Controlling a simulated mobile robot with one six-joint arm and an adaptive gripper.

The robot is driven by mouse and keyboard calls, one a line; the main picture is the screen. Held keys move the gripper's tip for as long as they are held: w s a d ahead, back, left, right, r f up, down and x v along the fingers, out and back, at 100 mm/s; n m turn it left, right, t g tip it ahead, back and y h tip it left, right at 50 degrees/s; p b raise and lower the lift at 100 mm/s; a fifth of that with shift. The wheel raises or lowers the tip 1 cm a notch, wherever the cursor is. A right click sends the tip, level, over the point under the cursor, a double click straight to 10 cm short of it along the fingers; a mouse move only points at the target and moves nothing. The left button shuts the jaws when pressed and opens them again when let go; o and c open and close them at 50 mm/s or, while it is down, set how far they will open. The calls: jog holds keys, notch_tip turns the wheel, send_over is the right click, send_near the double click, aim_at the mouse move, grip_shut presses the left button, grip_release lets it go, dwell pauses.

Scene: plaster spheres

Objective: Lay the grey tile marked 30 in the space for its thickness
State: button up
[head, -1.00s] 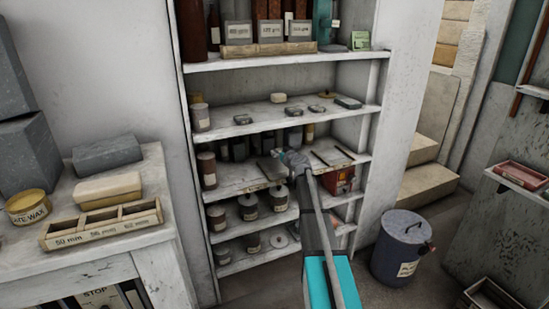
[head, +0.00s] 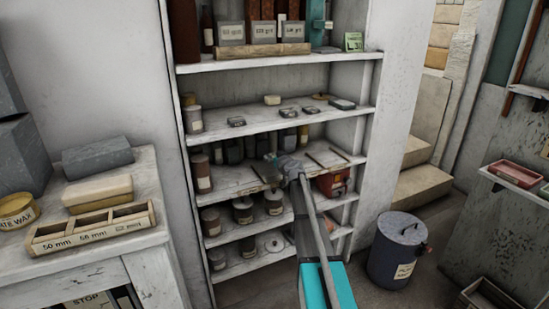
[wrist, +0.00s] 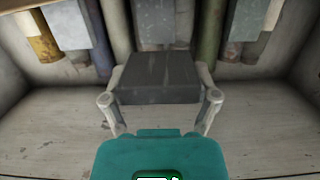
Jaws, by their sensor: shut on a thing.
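My gripper (wrist: 160,88) is shut on a dark grey rectangular tile (wrist: 158,72), with one finger on each side of it. No number can be read on the tile's visible faces. In the head view my gripper (head: 290,166) is at the middle shelf (head: 235,182) of the white shelf unit, where the tile is hard to make out. In the wrist view the tile is in front of tall rounded things with pale labels, above or at the pale shelf surface. Whether it touches the shelf cannot be told.
Thin dark strips (head: 315,158) lie right of my gripper on that shelf. Labelled tins (head: 243,210) stand on the shelf below. A wooden tray (head: 100,236) marked 50 mm and 56 mm is on the left bench. A lidded bin (head: 396,251) stands at right.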

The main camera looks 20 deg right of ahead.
aim_at(274, 172)
jog(key=shift+f+b, duration=2.05)
jog(key=shift+f, duration=0.25)
jog(key=shift+f+b, duration=0.65)
dwell(0.3)
jog(key=o, duration=1.1)
jog(key=shift+r, duration=0.15)
jog(key=shift+r+p, duration=1.9)
jog(key=shift+p, duration=0.15)
jog(key=shift+s, duration=0.1)
